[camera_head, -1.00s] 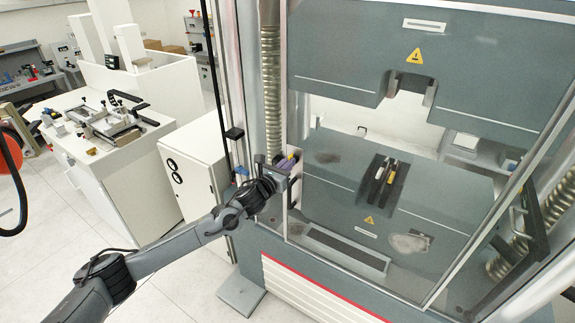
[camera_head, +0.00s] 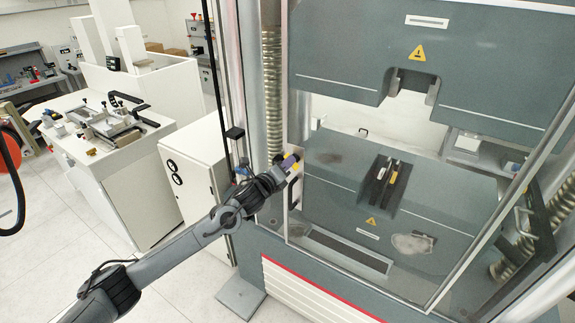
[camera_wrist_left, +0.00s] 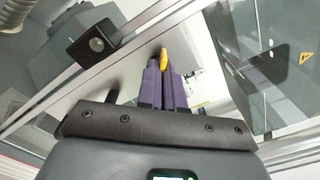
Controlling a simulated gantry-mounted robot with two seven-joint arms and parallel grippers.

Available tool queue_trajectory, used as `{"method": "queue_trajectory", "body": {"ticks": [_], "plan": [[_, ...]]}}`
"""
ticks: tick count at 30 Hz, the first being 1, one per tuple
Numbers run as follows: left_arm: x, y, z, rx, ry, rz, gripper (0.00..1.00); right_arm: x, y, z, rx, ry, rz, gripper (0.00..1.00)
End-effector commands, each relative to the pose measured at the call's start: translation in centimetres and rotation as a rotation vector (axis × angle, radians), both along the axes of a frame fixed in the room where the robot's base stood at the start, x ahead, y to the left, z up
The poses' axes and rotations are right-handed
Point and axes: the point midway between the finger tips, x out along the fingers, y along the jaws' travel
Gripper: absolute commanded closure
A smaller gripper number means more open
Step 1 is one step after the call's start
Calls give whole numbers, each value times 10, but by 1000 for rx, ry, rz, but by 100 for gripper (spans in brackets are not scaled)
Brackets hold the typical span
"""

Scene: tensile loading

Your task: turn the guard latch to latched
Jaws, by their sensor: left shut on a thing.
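The guard latch shows in the left wrist view as a small yellow piece (camera_wrist_left: 163,60) at the guard frame, between the tips of my left gripper (camera_wrist_left: 163,72). The purple fingers are shut on it. In the head view my left gripper (camera_head: 289,162) is at the left upright of the machine's guard, and its wrist and fingers hide most of the latch there. Whether the latch reads latched cannot be told. My right gripper is not in view.
The grey testing machine (camera_head: 340,175) stands behind the clear guard, with two dark specimen holders (camera_head: 382,182) on its block. A white cabinet (camera_head: 192,165) and a bench with a fixture (camera_head: 110,125) stand to the left. The floor in front is clear.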

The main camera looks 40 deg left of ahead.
Motion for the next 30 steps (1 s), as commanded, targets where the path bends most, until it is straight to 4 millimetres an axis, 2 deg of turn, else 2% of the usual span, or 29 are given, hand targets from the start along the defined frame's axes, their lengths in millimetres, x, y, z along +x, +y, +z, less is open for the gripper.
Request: {"method": "queue_trajectory", "body": {"ticks": [18,30], "plan": [[0,1,-2,-544,-57,0,100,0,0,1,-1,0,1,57],[0,2,-3,-713,-76,-1,100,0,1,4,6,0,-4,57]]}}
